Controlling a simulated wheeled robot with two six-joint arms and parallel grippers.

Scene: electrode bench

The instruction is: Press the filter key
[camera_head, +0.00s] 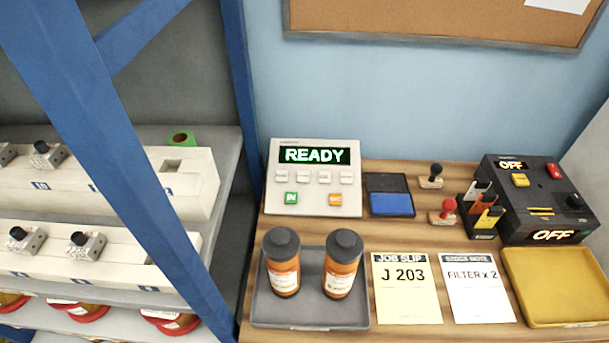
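A white keypad unit (314,200) stands at the back left of the wooden bench, its display reading READY in green. Below the display is a row of several small grey keys (324,177); their labels are too small to read, so I cannot tell which is the filter key. Under them are a green key (291,198) marked IN and an orange key (335,199). Neither of my grippers is in view.
In front of the unit, a grey tray (310,322) holds two orange bottles. A blue ink pad (391,204), two stamps, a job slip (407,300), a stock note (478,300), a yellow tray (560,285) and a black box (530,217) showing OFF are to the right. A shelf rack (135,195) is left.

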